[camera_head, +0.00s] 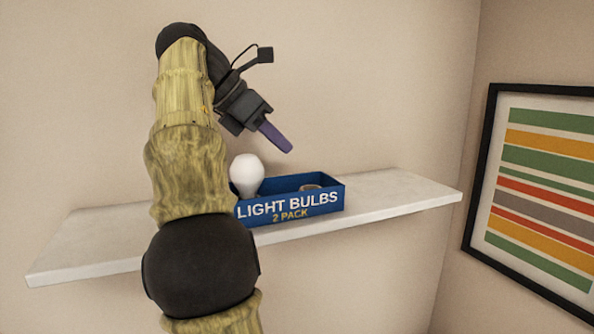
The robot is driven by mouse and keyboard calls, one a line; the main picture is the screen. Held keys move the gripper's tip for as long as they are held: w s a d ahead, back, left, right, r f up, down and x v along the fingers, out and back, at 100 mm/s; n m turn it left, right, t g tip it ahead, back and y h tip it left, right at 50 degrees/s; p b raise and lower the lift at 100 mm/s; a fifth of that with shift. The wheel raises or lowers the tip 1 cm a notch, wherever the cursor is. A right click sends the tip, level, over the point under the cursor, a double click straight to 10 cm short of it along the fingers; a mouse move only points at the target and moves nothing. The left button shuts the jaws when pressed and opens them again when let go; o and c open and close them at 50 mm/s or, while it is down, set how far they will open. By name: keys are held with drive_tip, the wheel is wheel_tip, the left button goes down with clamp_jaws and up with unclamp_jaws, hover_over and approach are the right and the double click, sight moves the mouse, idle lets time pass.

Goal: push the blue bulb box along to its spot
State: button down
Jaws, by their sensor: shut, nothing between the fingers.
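The blue bulb box (290,206) sits on a pale wall shelf, a little right of the shelf's middle. It is an open-topped tray with "LIGHT BULBS 2 PACK" on its front. A white bulb (246,173) stands up out of its left end, and a small brownish thing (310,187) shows inside farther right. My arm hides the box's left end. My gripper (286,148) is above the box, pointing down to the right, with its purple fingers together and empty. It appears apart from the box.
The white shelf (400,195) has bare room right of the box and also at its left end (85,245). Its front edge is open, with a plain wall behind. A framed striped picture (545,185) hangs on the right-hand wall, beyond the shelf's right end.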

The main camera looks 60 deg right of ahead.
sight(316, 173)
drive_tip(key=b+x, duration=0.1)
drive_tip(key=x, duration=0.4)
drive_tip(key=b+x, duration=0.1)
drive_tip(key=x, duration=0.4)
drive_tip(key=shift+s+r, duration=0.1)
drive_tip(key=shift+s, duration=0.15)
drive_tip(key=shift+w, duration=0.1)
idle(0.3)
